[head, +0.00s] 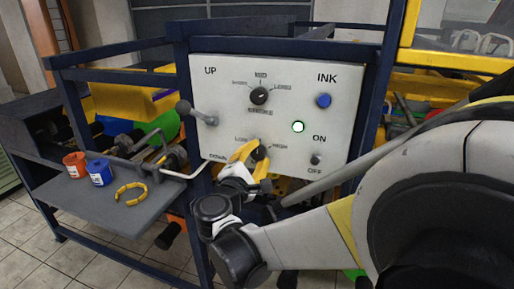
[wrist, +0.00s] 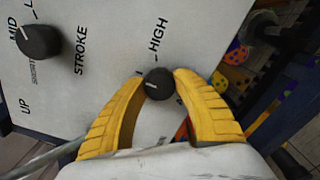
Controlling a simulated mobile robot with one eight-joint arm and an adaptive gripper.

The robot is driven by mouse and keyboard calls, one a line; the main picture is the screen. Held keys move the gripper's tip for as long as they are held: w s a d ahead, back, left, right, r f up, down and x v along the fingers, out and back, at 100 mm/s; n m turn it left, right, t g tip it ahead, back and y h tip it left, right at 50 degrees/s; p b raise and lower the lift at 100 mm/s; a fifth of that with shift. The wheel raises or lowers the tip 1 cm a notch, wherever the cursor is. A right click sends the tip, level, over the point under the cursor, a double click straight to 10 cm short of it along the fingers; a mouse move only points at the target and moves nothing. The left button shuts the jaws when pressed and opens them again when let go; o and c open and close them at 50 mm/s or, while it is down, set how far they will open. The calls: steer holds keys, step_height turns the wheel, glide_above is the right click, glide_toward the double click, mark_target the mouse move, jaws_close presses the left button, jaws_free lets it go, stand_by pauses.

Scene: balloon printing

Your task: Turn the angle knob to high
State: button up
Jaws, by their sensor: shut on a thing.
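The angle knob (head: 259,152) is a small black round knob low on the white control panel (head: 225,85), between the LOW and HIGH labels. My yellow-fingered gripper (head: 252,151) is at it in the head view, partly covering it. In the wrist view the two fingers (wrist: 160,80) are closed on either side of the knob (wrist: 158,86). Its white mark points left in that view, toward the panel's top, between LOW and HIGH. The HIGH label (wrist: 158,38) shows above the knob there; the LOW label is hidden by the finger.
The stroke knob (head: 259,96) sits above, with the blue ink button (head: 323,100), a lit white-green button (head: 298,127) and an on/off switch (head: 315,159) to the right. A lever (head: 197,113) sticks out at left. A side shelf (head: 105,212) holds two cups and a yellow ring.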

steer(key=m, duration=1.1)
steer(key=shift+m, duration=0.3)
steer(key=shift+c, duration=0.2)
stand_by(0.3)
steer(key=o, duration=1.2)
steer(key=shift+s, duration=0.1)
